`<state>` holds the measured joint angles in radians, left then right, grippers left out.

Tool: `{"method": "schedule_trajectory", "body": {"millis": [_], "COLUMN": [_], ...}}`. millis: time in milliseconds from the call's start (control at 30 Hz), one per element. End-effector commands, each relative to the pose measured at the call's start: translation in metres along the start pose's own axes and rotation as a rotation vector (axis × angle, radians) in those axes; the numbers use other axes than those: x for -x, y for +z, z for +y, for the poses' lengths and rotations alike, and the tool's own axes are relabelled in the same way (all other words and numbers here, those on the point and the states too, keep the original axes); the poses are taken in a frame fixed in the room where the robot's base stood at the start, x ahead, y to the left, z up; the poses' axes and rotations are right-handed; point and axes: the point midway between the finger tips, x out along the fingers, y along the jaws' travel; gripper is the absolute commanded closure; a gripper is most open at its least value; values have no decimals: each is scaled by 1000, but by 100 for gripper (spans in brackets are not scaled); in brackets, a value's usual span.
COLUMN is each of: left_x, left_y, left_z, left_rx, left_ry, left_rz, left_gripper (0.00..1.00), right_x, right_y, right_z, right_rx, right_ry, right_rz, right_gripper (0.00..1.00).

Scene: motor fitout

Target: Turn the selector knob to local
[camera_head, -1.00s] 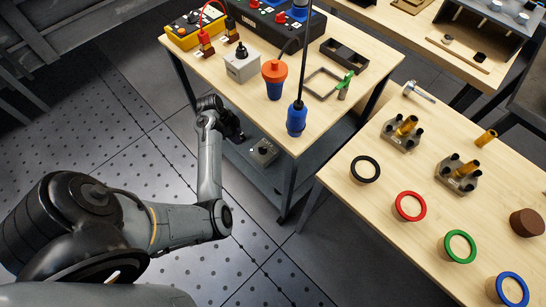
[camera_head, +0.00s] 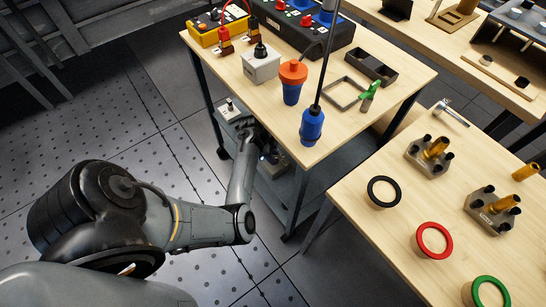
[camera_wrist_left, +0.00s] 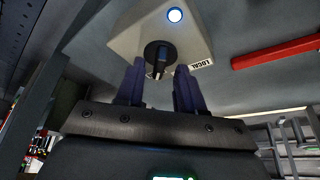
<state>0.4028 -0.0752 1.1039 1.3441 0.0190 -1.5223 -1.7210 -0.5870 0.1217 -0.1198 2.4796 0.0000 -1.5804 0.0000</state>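In the left wrist view, a pale grey selector box (camera_wrist_left: 125,42) carries a black selector knob (camera_wrist_left: 160,55) and a lit blue-white lamp (camera_wrist_left: 175,15). A label reading LOCAL (camera_wrist_left: 193,67) is right of the knob. The knob's grip bar runs roughly up and down in this view. My left gripper (camera_wrist_left: 159,82) is open, its two dark fingers apart, with the knob seen between and just beyond the tips. Contact cannot be told. My right gripper is not in view.
The cart's wooden top (camera_head: 335,140) is above the shelf, and a cart leg (camera_head: 298,195) is close by. A red bar (camera_wrist_left: 275,52) is right of the box in the wrist view.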

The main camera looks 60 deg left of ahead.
Motion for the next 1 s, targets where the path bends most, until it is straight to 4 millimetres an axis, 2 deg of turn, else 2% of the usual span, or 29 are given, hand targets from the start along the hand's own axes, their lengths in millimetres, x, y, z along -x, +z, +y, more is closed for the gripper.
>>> {"method": "schedule_trajectory", "body": {"millis": [333, 500, 600, 1000], "left_x": [-3, -3, -3, -1], "left_y": [0, 0, 0, -1], "left_z": [0, 0, 0, 1], "left_rx": [0, 0, 0, 33], "left_ry": [1, 0, 0, -12], "left_rz": [-1, -1, -1, -1], "left_gripper": [63, 89, 100, 100], "right_x": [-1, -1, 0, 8], "right_y": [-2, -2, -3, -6], "right_z": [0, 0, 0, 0], "right_rx": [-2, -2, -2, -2], "right_ry": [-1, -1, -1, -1], "right_rz": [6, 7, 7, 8], "right_gripper": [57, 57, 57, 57]}}
